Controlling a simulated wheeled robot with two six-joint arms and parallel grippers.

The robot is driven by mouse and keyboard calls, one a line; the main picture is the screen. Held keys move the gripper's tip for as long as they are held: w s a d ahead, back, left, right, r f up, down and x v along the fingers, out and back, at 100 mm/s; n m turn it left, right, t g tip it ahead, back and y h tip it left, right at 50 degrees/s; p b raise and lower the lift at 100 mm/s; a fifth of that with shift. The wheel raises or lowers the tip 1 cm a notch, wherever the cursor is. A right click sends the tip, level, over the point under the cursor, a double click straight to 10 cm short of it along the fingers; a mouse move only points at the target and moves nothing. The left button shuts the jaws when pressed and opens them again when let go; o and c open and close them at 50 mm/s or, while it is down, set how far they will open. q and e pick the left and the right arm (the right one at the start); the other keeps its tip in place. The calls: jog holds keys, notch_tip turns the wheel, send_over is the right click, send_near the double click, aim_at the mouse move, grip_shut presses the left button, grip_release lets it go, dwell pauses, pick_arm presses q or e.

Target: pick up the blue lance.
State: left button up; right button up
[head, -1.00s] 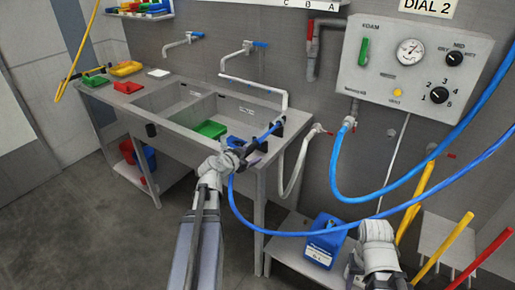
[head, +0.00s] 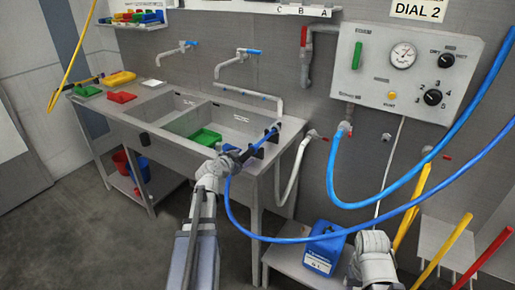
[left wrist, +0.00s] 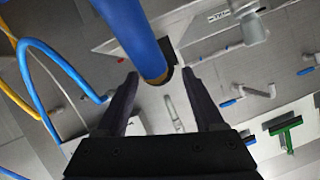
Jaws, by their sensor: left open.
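The blue lance (head: 269,134) sits at the right end of the sink bench, near dark holders. In the left wrist view it is a thick blue cylinder (left wrist: 136,35) coming down from the top, its dark end reaching between the fingertips. My left gripper (head: 242,155) is at the near end of the lance in the head view. In the left wrist view its two dark fingers (left wrist: 160,78) stand apart, one on each side of the lance. I cannot tell whether they touch it. My right arm shows at the lower right, but its fingers are not visible.
A blue hose (head: 300,239) loops from the lance across the right side. A blue canister (head: 326,243) stands on a low shelf. A dial panel (head: 405,68) hangs on the wall. Floor at left is clear.

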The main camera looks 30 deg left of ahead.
aim_at(246, 155)
pick_arm(q)
jog(key=b+x, duration=0.1)
jog(key=x, duration=0.2)
jog(key=shift+w+f, duration=0.2)
jog(key=shift+w, duration=0.1)
jog(key=shift+r, duration=0.1)
jog(key=shift+c, duration=0.5)
jog(key=c, duration=0.8)
